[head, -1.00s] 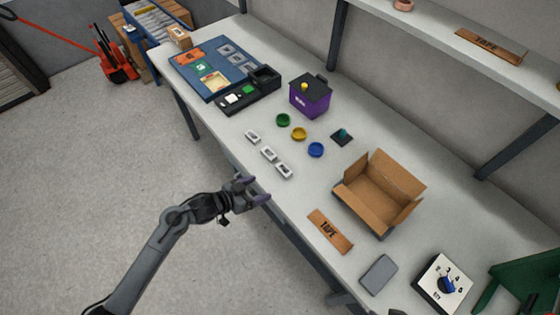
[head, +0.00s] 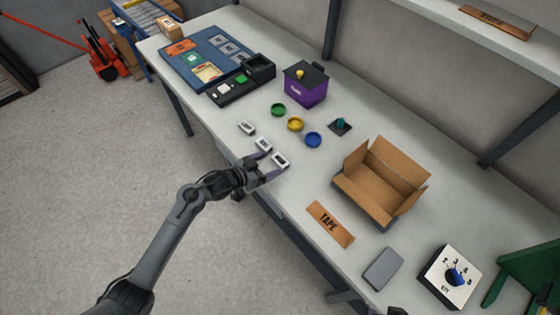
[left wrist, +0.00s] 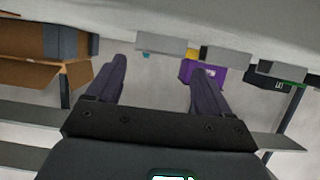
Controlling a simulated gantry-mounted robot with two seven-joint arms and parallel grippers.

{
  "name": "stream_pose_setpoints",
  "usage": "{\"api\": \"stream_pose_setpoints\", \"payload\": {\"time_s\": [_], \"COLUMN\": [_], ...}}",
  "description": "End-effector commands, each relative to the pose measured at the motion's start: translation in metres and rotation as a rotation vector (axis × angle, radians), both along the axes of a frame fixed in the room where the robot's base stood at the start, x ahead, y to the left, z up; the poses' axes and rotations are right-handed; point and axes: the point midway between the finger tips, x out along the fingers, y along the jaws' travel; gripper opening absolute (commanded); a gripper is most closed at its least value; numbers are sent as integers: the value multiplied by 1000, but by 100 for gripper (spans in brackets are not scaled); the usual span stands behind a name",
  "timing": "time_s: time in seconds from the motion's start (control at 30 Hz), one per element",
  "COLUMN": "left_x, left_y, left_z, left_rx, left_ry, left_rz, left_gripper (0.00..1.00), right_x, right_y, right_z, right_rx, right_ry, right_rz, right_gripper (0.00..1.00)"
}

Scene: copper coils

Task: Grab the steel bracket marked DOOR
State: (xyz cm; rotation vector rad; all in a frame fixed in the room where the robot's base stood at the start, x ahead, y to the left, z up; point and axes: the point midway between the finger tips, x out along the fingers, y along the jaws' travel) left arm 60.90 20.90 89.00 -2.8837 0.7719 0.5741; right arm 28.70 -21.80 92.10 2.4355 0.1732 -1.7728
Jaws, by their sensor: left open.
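Three small steel brackets with dark marks lie in a slanting row near the table's front edge: a far one (head: 247,128), a middle one (head: 263,145) and a near one (head: 281,161). Their lettering is too small to read, so I cannot tell which says DOOR. My left gripper (head: 272,166) is open at the near bracket, its fingers pointing toward it. In the left wrist view a grey bracket (left wrist: 160,46) shows ahead, between the open fingers (left wrist: 160,82), with two more grey brackets to its right. Nothing is held. My right gripper is not clearly seen.
Green (head: 278,110), yellow (head: 295,124) and blue (head: 313,140) round dishes lie behind the brackets. A purple box (head: 305,90) stands farther back. An open cardboard box (head: 350,190), a TAPE plate (head: 330,224) and a grey slab (head: 383,269) lie to the right.

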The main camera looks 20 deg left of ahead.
Motion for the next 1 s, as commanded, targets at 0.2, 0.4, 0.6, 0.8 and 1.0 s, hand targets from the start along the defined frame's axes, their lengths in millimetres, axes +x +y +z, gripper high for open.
{"api": "stream_pose_setpoints", "payload": {"time_s": [0.2, 0.4, 0.6, 0.8, 1.0], "left_x": [21, 35, 37, 37, 37], "left_y": [-13, -21, -22, -22, -22], "left_z": [-14, -20, -21, -21, -21], "left_rx": [-3, -1, 1, 0, 0], "left_ry": [0, 0, 0, 0, 0], "left_rz": [1, 0, 0, 0, 0], "left_gripper": [81, 81, 81, 62, 41], "right_x": [0, 0, 1, 0, 0], "right_y": [1, 1, 1, -1, -1], "right_z": [-6, -9, -9, -9, -9], "right_rx": [6, 6, 3, -5, -7], "right_ry": [-1, -1, -2, -1, -1], "right_rz": [-3, -3, -1, 4, 4], "right_gripper": [43, 43, 43, 43, 43]}}
